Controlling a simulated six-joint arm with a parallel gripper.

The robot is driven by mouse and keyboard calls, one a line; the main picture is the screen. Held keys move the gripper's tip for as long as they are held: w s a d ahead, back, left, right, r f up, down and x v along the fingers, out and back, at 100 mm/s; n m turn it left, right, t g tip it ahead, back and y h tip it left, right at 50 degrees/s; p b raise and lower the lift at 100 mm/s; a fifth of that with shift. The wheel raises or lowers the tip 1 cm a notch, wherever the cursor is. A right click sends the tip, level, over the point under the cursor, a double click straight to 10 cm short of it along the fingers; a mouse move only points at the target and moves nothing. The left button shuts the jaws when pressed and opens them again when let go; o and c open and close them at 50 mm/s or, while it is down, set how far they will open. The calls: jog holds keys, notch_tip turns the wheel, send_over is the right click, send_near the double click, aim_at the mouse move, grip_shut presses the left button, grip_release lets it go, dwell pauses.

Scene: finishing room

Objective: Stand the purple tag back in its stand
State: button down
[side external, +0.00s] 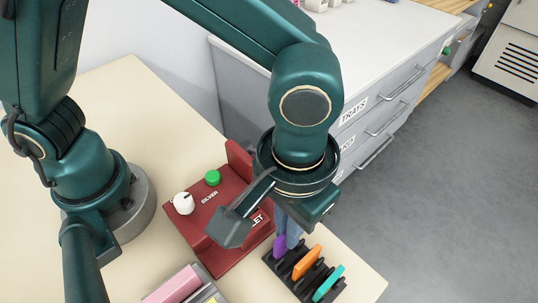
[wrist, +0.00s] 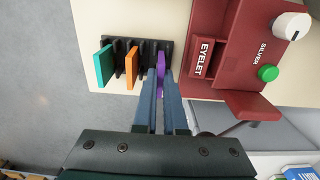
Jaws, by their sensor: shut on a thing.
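The purple tag (side external: 279,246) is upright between the fingertips of my gripper (side external: 289,240), which is shut on it. In the wrist view the tag (wrist: 161,60) shows between the two blue-grey fingers (wrist: 160,78). It is at the end of the black slotted stand (side external: 305,287) nearest the red machine. The fingers hide part of it, and I cannot tell whether its lower edge is seated in a slot. An orange tag (side external: 307,262) and a teal tag (side external: 328,283) stand in other slots of the stand (wrist: 120,72).
A red eyelet machine (side external: 195,222) with a white knob (side external: 183,203) and a green button (side external: 212,177) stands close beside the stand. Grey drawers (side external: 380,115) stand behind. The table's edge is near the teal tag.

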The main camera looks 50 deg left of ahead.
jog(key=shift+f, duration=0.65)
jog(key=c, duration=1.3)
grip_release()
jog(key=shift+o, duration=0.2)
notch_tip(320, 180, up, 11)
jog(key=shift+w, duration=0.1)
